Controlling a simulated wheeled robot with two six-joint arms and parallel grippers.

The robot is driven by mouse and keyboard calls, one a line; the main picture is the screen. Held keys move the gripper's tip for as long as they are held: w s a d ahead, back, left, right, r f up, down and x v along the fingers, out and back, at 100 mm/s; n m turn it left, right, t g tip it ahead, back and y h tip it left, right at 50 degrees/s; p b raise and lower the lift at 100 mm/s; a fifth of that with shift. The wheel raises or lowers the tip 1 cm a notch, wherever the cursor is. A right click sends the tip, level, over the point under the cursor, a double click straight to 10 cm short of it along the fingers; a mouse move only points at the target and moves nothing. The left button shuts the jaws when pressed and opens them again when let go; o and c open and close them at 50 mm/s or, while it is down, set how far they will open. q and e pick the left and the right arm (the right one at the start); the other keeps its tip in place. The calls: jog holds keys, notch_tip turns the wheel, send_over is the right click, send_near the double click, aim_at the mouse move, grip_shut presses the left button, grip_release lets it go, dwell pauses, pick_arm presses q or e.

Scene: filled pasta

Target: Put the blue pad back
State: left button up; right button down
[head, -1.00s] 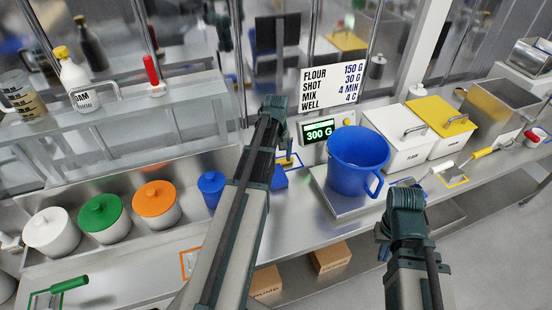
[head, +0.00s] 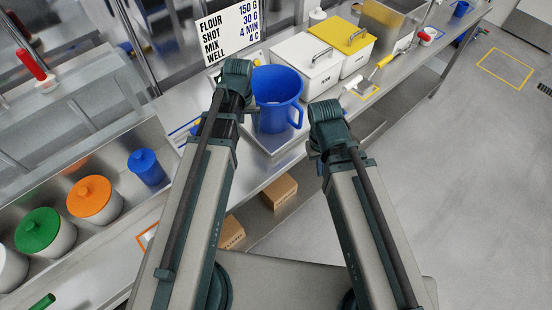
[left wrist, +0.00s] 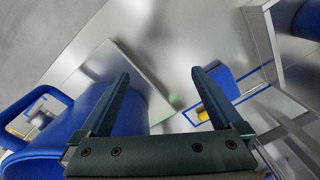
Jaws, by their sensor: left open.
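A blue pad-like block (left wrist: 222,82) lies on the steel counter in the left wrist view, beside a blue outline. The left gripper's right finger partly covers it, and a small yellow piece (left wrist: 203,113) shows next to it. My left gripper (left wrist: 160,75) is open, with nothing seen between its fingers. In the head view, my left gripper (head: 238,80) is over the counter just left of the blue jug, its fingers hidden.
The blue jug (head: 278,92) stands on a scale plate and fills the lower left of the left wrist view (left wrist: 65,130). White bins (head: 315,70) stand behind it. Orange-lidded (head: 92,198), green-lidded (head: 40,230) and blue (head: 146,166) containers are at left. Open floor (head: 470,160) lies at right.

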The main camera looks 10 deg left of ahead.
pick_arm(q)
jog(key=s+d+m, duration=0.7)
jog(key=s+d, duration=0.4)
jog(key=d, duration=0.2)
jog(key=shift+s+y, duration=0.15)
jog(key=shift+y, duration=0.15)
jog(key=shift+d, duration=0.1)
notch_tip(320, 180, down, 5)
jog(key=b, duration=0.5)
jog(key=shift+f, duration=0.2)
